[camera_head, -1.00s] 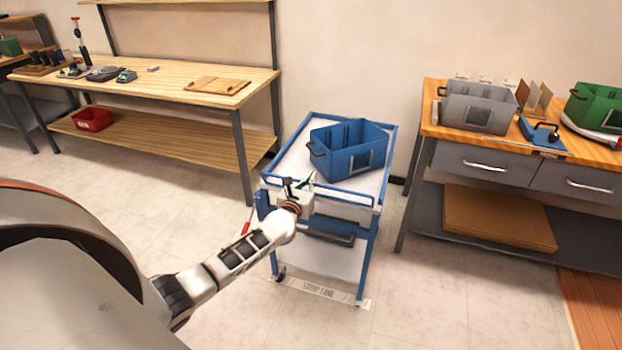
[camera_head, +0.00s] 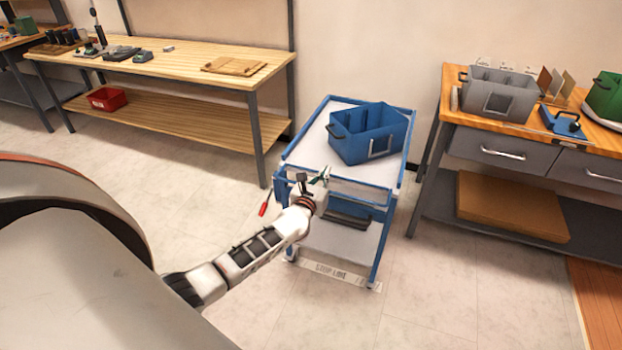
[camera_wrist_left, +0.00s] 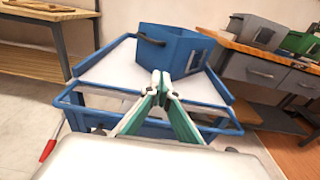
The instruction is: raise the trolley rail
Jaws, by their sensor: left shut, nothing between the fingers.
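The trolley (camera_head: 300,150) is a blue-framed cart with a pale top deck, standing in the middle of the head view. Its blue front rail (camera_wrist_left: 85,92) runs across the near end in the left wrist view. Whether it sits level with or below the deck edge is hard to tell. My left gripper (camera_head: 322,176) is shut and empty at the near end of the trolley. In the left wrist view its green-and-white fingertips (camera_wrist_left: 160,80) meet in front of the deck and overlap the rail in the picture; contact cannot be told. My right gripper is out of view.
A blue tub (camera_head: 370,135) stands on the trolley deck. A red-handled part (camera_head: 264,209) hangs at its left side. A marked floor strip (camera_head: 335,272) lies at its foot. Benches stand left (camera_head: 180,75) and right (camera_head: 440,125). Open floor lies in front.

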